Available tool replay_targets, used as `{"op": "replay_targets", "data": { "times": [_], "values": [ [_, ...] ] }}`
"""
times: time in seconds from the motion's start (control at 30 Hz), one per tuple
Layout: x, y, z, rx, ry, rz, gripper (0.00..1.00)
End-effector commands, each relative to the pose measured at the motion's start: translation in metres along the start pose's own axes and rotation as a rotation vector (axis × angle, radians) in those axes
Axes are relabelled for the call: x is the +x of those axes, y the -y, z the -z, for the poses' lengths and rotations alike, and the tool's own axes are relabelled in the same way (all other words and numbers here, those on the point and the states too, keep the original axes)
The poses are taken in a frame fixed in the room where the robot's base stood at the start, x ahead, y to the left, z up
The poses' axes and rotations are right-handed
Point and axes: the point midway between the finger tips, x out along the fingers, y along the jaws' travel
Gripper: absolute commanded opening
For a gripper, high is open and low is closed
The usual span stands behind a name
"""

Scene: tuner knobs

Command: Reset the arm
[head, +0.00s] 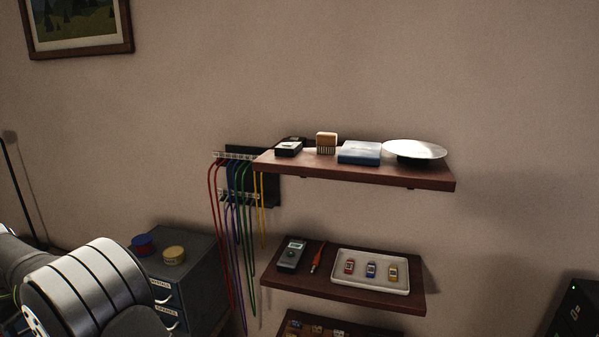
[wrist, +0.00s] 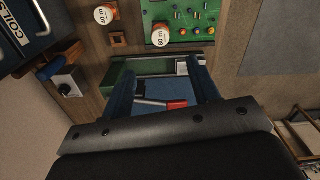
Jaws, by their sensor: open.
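My gripper (wrist: 165,92) shows in the wrist view, with its two blue-grey fingers spread apart and nothing between them. It is above a wooden surface (wrist: 97,72), over a green open box or tray (wrist: 122,72) with a blue inside. A red item (wrist: 177,104) and a dark item beside it show between the fingers, below them; I cannot tell how far below. In the head view my arm (head: 85,290) shows at the lower left, and the gripper itself is out of that picture.
Beyond the green tray are a green circuit board (wrist: 183,18) with several knobs and round white "40 m" (wrist: 104,14) and "80 m" (wrist: 160,35) pieces. The head view shows an upper shelf (head: 350,171), a lower shelf (head: 340,292), hanging cables (head: 238,230) and a grey drawer cabinet (head: 195,262).

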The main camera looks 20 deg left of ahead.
Motion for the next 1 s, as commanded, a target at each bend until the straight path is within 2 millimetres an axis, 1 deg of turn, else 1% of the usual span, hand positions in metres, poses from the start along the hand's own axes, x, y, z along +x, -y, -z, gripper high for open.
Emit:
{"op": "replay_targets", "data": {
  "times": [0.03, 0.2, 0.6, 0.8, 0.9, 1.0],
  "values": [
    [0.011, 0.0, -0.001, 0.0, 0.003, 0.001, 0.55],
    [0.045, 0.0, -0.001, 0.0, 0.003, 0.001, 0.55],
    [0.122, 0.0, 0.0, 0.0, 0.002, 0.001, 0.55],
    [0.145, 0.0, 0.0, 0.0, 0.001, 0.0, 0.55],
    [0.15, 0.0, 0.0, -0.001, 0.0, 0.0, 0.55],
    [0.147, 0.0, 0.0, 0.0, -0.001, 0.0, 0.55]
  ]
}}
